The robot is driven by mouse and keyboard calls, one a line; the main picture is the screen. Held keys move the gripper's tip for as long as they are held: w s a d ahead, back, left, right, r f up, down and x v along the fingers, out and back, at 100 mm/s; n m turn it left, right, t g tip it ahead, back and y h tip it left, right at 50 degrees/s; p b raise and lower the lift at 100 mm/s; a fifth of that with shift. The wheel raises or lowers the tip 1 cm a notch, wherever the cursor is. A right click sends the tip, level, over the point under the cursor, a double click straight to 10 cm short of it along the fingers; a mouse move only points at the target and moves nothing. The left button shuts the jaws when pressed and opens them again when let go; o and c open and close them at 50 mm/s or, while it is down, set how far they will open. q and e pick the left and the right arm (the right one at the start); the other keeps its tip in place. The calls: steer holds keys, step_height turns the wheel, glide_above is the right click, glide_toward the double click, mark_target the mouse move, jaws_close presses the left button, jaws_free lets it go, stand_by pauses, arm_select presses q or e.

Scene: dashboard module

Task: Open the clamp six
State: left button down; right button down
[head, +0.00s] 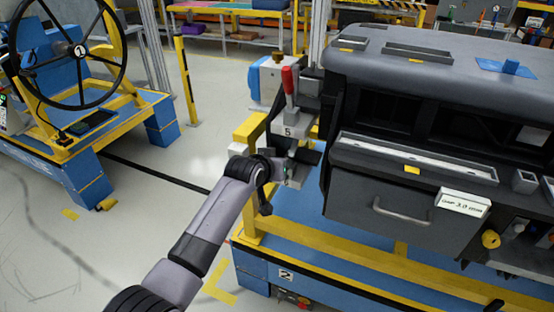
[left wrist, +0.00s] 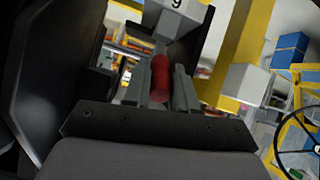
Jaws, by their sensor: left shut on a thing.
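Clamp six shows in the left wrist view as a grey block (left wrist: 178,18) whose number appears upside down, like a 9. Its red handle (left wrist: 161,82) lies between the two grey fingers of my left gripper (left wrist: 160,70), which is shut on it. In the head view my left gripper (head: 289,172) is beside the left end of the dashboard module (head: 385,205), just below the clamp marked 5 (head: 289,129). Clamp six and its handle cannot be made out there. My right gripper is not in view.
Clamp five's red handle (head: 288,80) stands upright just above my left gripper. A yellow and blue frame (head: 330,258) runs below the module. A blue and yellow stand with a steering wheel (head: 78,50) is at the left.

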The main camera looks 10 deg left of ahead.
arm_select(q)
steer(key=shift+w+r+p, duration=0.1)
steer(key=shift+r+p, duration=0.1)
steer(key=shift+p, duration=0.15)
steer(key=shift+g, duration=0.3)
steer(key=c, duration=0.9)
jaws_free()
steer(key=shift+v, duration=0.85)
steer(key=shift+p+v, duration=0.55)
steer(key=shift+v, duration=2.15)
steer(key=shift+d, duration=0.1)
